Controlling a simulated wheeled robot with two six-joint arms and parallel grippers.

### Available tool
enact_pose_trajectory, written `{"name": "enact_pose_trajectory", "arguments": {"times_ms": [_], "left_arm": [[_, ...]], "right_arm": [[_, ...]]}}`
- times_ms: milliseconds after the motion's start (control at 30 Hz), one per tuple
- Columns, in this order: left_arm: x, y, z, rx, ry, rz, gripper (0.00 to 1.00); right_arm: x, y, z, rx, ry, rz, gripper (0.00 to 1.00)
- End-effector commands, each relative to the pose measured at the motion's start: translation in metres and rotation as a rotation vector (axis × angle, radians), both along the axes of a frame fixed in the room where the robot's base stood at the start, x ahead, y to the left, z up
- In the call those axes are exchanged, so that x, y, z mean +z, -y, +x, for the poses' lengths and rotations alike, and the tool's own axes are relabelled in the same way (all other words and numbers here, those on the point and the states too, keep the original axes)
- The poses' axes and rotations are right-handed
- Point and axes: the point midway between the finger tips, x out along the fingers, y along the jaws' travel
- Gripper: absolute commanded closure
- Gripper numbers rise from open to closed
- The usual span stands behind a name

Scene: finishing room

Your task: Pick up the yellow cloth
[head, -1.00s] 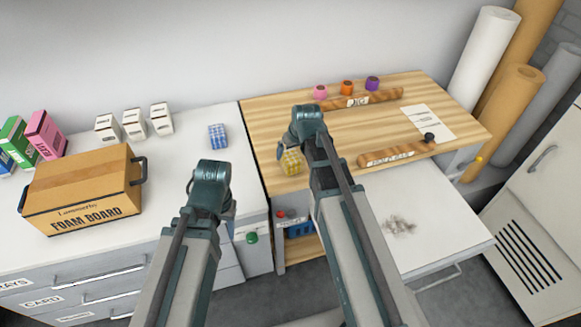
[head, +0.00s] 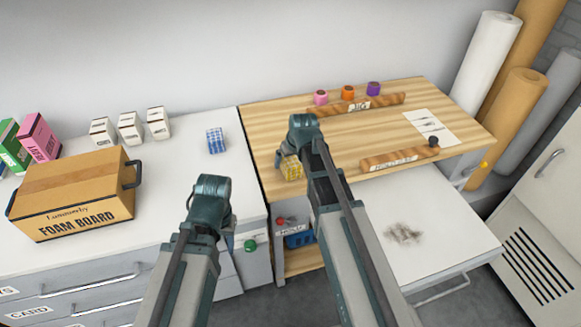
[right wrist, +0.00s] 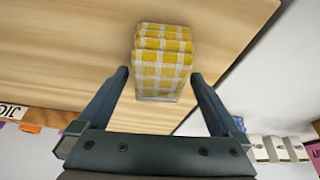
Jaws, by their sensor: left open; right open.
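The yellow checked cloth (head: 291,168) is a folded stack at the left front of the wooden worktop (head: 360,130). In the right wrist view the cloth (right wrist: 163,52) shows several folded layers, and its near end lies between the fingertips. My right gripper (right wrist: 160,76) is open and holds nothing. In the head view my right gripper (head: 283,160) is right at the cloth and partly covers it. I cannot tell whether the fingers touch it. My left gripper (head: 230,240) is open, in front of the white counter, away from the cloth; its fingers are mostly hidden.
A blue checked cloth (head: 215,140) lies on the white counter (head: 180,190) to the left, with a foam board box (head: 75,190) and small white boxes (head: 130,127). Wooden bars (head: 400,158) and a paper sheet (head: 432,127) lie on the worktop. A smudged white surface (head: 440,220) is at right.

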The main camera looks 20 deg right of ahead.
Motion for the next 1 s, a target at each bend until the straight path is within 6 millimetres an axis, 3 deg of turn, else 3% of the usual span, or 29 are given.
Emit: {"name": "enact_pose_trajectory", "arguments": {"times_ms": [800,1000], "left_arm": [[-0.0047,0.0001,0.0,0.0,0.0,0.0,0.53],[-0.0047,0.0001,0.0,0.0,0.0,0.0,0.53]], "right_arm": [[-0.0047,0.0,-0.0001,0.0,0.0,0.0,0.0],[-0.0047,0.0,-0.0002,0.0,0.0,0.0,0.34]]}}
